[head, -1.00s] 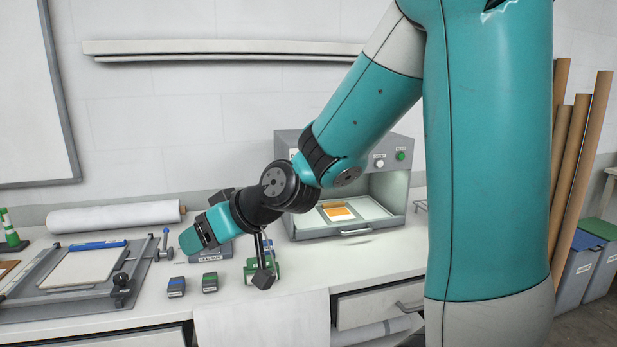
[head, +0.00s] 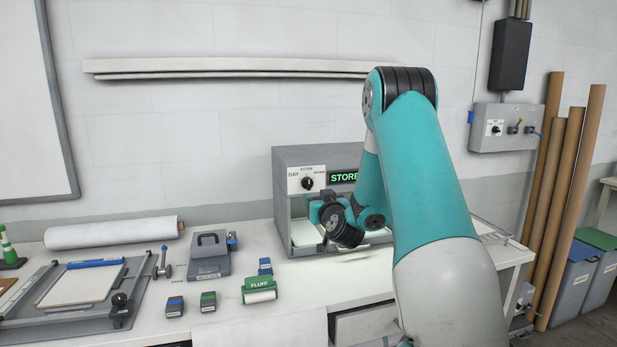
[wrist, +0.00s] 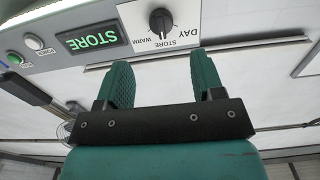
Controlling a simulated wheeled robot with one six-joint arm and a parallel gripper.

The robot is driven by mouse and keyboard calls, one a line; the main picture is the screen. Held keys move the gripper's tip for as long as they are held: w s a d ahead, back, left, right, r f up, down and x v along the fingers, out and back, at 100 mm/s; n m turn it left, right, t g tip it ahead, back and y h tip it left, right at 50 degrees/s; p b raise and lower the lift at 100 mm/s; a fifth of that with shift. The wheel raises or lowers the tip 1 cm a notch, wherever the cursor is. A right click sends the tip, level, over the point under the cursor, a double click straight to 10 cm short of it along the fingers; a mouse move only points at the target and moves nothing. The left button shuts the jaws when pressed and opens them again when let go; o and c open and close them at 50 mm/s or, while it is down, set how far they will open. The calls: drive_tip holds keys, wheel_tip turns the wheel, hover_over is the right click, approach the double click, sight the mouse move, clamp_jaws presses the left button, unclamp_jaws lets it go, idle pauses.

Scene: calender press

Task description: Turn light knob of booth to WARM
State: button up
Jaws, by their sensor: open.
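The booth (head: 288,160) is a grey box on the bench. Its light knob (head: 307,183) is black on a white plate, with DAY at left, STORE above and WARM at right. In the wrist view, which is upside down, the knob (wrist: 161,22) lies beyond my fingertips; its pointer appears to face STORE. The green display (wrist: 92,39) reads STORE. My gripper (wrist: 160,65) is open and empty, its two teal fingers apart and clear of the knob. In the head view my wrist is in front of the booth opening, and my arm covers the booth's right part.
A green FLUFF block (head: 260,290), small blue and green blocks, and a grey weight (head: 209,258) stand on the bench left of the booth. A white roll (head: 112,231) lies behind them. A wall control box (head: 506,128) and brown tubes (head: 553,190) are at right.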

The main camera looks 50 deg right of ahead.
sight(309, 188)
drive_tip(key=p+x, duration=0.6)
drive_tip(key=x, duration=0.3)
drive_tip(key=shift+w+a+r, duration=0.1)
drive_tip(key=shift+r, duration=0.05)
drive_tip(key=shift+p+x, duration=0.4)
drive_tip(key=shift+x, duration=0.4)
drive_tip(key=c, duration=0.9)
drive_tip(key=shift+o, duration=0.2)
